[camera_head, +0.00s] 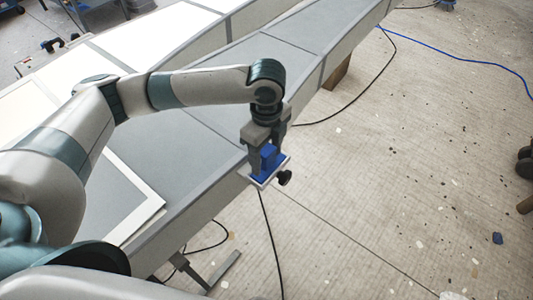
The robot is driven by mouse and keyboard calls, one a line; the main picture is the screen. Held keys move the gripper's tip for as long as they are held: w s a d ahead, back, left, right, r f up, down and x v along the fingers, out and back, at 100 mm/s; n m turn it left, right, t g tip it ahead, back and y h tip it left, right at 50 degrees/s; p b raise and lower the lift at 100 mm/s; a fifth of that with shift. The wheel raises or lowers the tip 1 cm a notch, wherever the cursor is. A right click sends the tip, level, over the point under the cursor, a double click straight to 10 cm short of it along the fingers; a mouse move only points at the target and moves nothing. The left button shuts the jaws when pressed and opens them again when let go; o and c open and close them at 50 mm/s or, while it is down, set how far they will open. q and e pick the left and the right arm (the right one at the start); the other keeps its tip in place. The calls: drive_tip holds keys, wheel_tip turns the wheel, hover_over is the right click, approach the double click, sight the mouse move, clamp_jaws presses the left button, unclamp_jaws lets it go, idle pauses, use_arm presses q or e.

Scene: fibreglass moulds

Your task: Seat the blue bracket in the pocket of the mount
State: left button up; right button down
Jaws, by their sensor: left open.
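My left gripper (267,150) points down at the edge of the grey mould, with its fingers open on either side of the blue bracket (268,156). The bracket stands upright on a small light plate with a black knob (285,177) at its right, which looks like the mount (259,183). Blue also shows low down around the fingertips. The fingers hide part of the bracket and the pocket, so I cannot tell how deep the bracket sits or whether the fingers touch it. My right gripper is not in view.
Long grey moulds (215,165) run from lower left to upper right, with a pale frame corner (150,200) on the near one. Black cables (268,240) and a blue cable (480,58) lie on the floor (400,170). The floor at right is mostly open, with scattered debris.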

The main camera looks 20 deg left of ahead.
use_arm(q)
drive_tip(key=shift+r, duration=0.1)
drive_tip(key=shift+r, duration=0.6)
wheel_tip(320, 180, up, 16)
drive_tip(key=b, duration=0.3)
